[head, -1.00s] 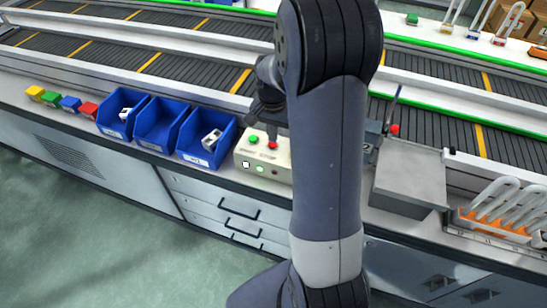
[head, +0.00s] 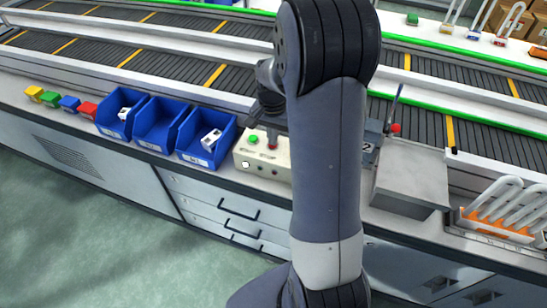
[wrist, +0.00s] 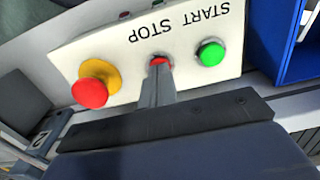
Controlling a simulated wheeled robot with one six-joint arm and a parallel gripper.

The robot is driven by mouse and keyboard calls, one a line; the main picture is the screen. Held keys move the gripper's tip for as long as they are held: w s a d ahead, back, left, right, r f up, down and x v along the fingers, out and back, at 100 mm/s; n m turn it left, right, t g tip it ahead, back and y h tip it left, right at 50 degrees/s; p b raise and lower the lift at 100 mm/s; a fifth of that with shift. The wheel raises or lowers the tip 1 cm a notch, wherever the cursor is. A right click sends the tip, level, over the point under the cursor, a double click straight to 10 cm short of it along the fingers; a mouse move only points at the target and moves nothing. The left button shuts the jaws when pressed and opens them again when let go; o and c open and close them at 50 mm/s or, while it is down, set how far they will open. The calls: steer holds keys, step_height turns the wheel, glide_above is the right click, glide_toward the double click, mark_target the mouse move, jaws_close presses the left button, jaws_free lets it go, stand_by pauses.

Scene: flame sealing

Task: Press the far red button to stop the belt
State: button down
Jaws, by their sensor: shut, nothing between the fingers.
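The cream control box (head: 243,152) stands on the counter right of the blue bins, partly behind my arm. In the wrist view its panel (wrist: 135,60) reads START and STOP. The green START button (wrist: 211,53) also shows in the head view (head: 253,139). Beside it, the small red STOP button (wrist: 158,61) is mostly covered by the fingertips. A larger red mushroom button (wrist: 90,93) on a yellow collar stands apart from the fingers. My gripper (wrist: 158,72) is shut and empty, its tips at the STOP button, seemingly touching it. It shows in the head view (head: 272,136) above the box.
Blue bins (head: 160,133) stand left of the box, two with white parts inside. Small coloured blocks (head: 70,104) line the counter further left. A grey metal box (head: 410,180) and an orange rack (head: 490,222) are to the right. Striped belts (head: 180,62) run behind.

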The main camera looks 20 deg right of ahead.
steer(key=shift+r, duration=0.1)
step_height(320, 180, up, 8)
steer(key=p, duration=0.6)
steer(key=shift+f, duration=0.25)
